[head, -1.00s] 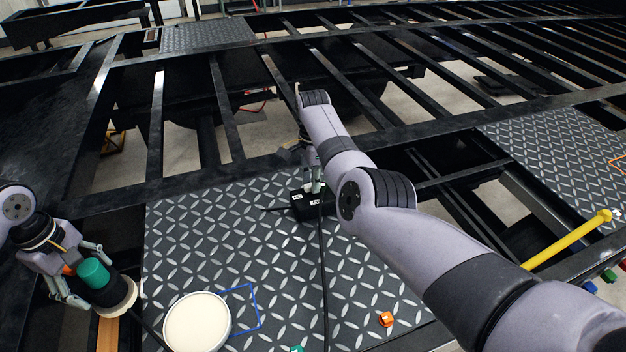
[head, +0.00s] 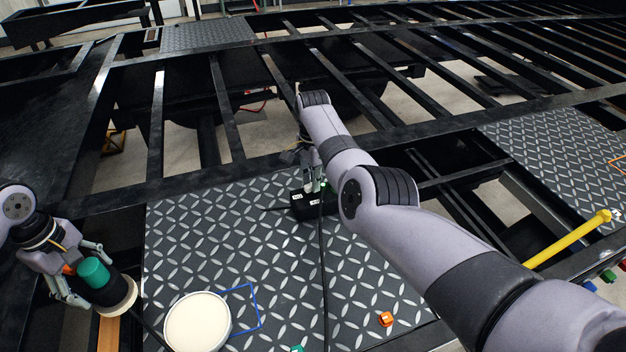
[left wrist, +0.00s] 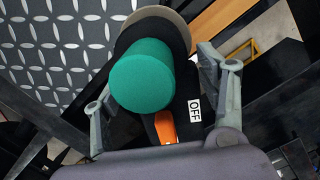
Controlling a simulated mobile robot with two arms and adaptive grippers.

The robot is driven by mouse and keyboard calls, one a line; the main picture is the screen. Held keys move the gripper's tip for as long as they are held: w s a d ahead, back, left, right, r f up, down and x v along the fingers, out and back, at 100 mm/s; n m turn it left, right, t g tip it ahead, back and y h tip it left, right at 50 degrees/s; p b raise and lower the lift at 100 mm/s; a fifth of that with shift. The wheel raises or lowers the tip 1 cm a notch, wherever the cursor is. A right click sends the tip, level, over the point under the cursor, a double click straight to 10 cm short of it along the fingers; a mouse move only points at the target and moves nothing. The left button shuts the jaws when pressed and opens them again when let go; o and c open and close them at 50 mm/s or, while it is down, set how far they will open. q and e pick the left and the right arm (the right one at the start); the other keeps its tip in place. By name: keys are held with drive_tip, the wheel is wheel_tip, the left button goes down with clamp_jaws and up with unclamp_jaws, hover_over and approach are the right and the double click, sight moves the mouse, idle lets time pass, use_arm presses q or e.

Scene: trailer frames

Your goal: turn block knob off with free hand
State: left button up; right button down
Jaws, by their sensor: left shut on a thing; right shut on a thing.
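A small black block (head: 303,211) with white labels lies on the diamond-pattern plate in the head view. A green spot shows on it by the gripper, and a dark cable runs from it toward the front. My right gripper (head: 316,186) is shut on the block's knob, which the fingers and arm mostly hide. My left gripper (head: 75,272) is shut around a black tool with a green cylinder (head: 94,273) and a tan disc (head: 122,300). In the left wrist view, the tool (left wrist: 180,104) shows an orange switch (left wrist: 165,127) beside an OFF label.
The diamond plate (head: 230,235) carries a round cream-topped container (head: 197,321), a blue square outline (head: 244,308) and a small orange piece (head: 386,319). A yellow bar (head: 570,238) lies right of my right arm. Black frame beams with open gaps surround the plate.

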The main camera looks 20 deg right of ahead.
drive_tip(key=n, duration=0.4)
drive_tip(key=shift+w+r, duration=0.15)
drive_tip(key=n, duration=0.8)
drive_tip(key=shift+w+a, duration=0.1)
drive_tip(key=shift+n, duration=1.8)
drive_tip(key=shift+a, duration=0.1)
drive_tip(key=c, duration=1.6)
unclamp_jaws()
drive_tip(key=shift+o, duration=0.2)
wheel_tip(320, 180, up, 12)
